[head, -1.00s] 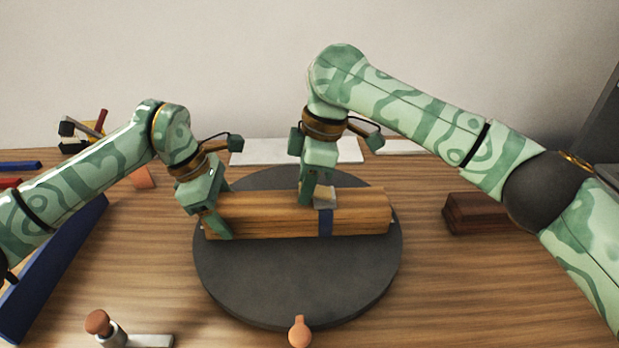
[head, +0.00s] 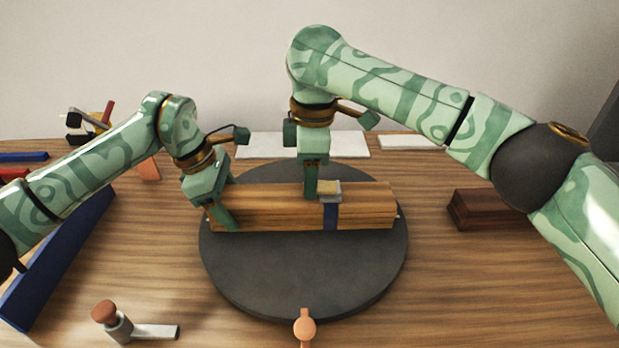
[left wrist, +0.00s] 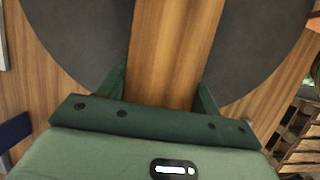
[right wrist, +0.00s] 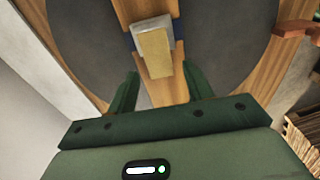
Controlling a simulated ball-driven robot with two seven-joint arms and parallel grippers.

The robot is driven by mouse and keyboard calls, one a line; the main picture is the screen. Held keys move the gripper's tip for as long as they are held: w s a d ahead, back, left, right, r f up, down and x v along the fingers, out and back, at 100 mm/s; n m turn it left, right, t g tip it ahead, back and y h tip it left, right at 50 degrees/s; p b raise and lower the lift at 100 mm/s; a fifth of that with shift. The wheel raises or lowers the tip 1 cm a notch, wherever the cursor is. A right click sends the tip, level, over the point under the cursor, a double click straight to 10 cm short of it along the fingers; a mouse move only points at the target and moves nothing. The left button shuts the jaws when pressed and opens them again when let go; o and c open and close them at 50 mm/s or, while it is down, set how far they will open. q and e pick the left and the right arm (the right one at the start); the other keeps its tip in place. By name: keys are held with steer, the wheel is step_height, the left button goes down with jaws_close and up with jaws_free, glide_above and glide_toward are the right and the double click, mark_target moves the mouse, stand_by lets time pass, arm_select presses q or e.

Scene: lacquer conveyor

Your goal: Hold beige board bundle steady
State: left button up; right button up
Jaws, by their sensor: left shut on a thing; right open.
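The beige board bundle (head: 270,211) lies across the dark round turntable (head: 300,275). A blue band (head: 330,216) wraps it right of the middle, with a grey and beige clamp-like piece (head: 329,190) on top. My left gripper (head: 229,205) is shut on the bundle near its left end; in the left wrist view its fingers (left wrist: 163,90) sit on both sides of the wood (left wrist: 172,45). My right gripper (head: 311,190) is above the bundle just left of the band. In the right wrist view its fingers (right wrist: 161,80) are apart, with the beige piece (right wrist: 154,52) just beyond the tips.
A dark brown block (head: 487,209) sits to the right. A blue bar (head: 60,255) lies at the left. A stamp-like tool with a brown knob (head: 105,311) stands at the front left. An orange round-ended piece (head: 304,328) is at the turntable's front edge. White sheets (head: 300,146) lie behind.

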arm_select(q)
steer(key=shift+s, duration=0.1)
arm_select(e)
step_height(320, 180, up, 10)
steer(key=shift+d, duration=0.2)
arm_select(q)
steer(key=o, duration=1)
steer(key=shift+d, duration=0.1)
steer(key=shift+c, duration=0.2)
